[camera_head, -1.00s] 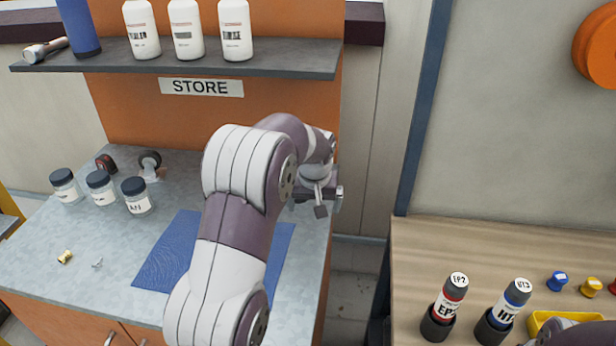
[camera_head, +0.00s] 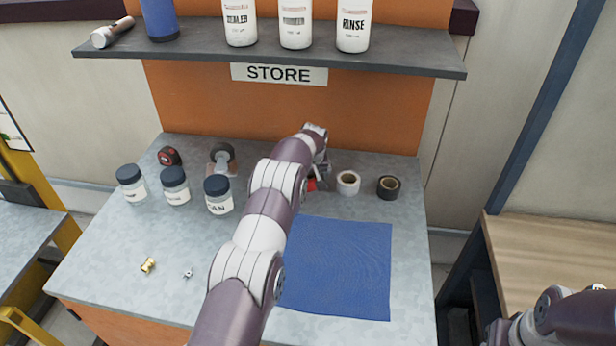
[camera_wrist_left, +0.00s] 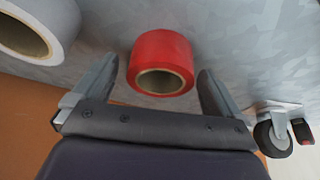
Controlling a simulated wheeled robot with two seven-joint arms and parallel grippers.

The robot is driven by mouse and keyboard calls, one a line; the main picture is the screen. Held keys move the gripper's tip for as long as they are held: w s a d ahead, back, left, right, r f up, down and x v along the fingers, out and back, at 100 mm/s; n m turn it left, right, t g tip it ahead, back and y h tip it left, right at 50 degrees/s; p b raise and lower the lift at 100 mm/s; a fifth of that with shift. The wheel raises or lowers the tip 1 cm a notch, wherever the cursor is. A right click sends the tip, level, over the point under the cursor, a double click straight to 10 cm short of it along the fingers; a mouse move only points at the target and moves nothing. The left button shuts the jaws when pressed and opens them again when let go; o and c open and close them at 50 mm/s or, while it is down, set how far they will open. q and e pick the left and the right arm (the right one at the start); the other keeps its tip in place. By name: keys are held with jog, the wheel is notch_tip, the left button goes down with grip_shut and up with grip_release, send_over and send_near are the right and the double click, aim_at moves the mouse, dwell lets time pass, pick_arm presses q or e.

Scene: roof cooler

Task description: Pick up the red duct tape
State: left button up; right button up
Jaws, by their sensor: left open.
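The red duct tape (camera_wrist_left: 161,62) is a roll on the grey counter, seen large in the left wrist view. In the head view only a small red part of it (camera_head: 311,184) shows beside my left gripper (camera_head: 320,175). In the left wrist view my left gripper (camera_wrist_left: 155,88) is open, with one finger on each side of the roll and gaps between them and the tape. The roll is between or just beyond the fingertips; I cannot tell the exact depth. My right arm shows at the lower right of the head view, but its gripper is not visible.
A white roll (camera_head: 348,182) and a black roll (camera_head: 388,187) stand right of the red one. A caster (camera_head: 222,158), a tape measure (camera_head: 170,156) and several jars are to the left. A blue mat (camera_head: 338,268) lies in front. The shelf (camera_head: 270,50) overhangs the back.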

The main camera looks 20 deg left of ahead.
pick_arm(q)
jog(key=shift+w+a+f, duration=0.1)
jog(key=shift+a+f, duration=0.1)
jog(key=shift+d+r, duration=0.1)
jog(key=shift+d, duration=0.05)
jog(key=c, duration=1.2)
jog(key=shift+c, duration=0.2)
jog(key=shift+r, duration=0.1)
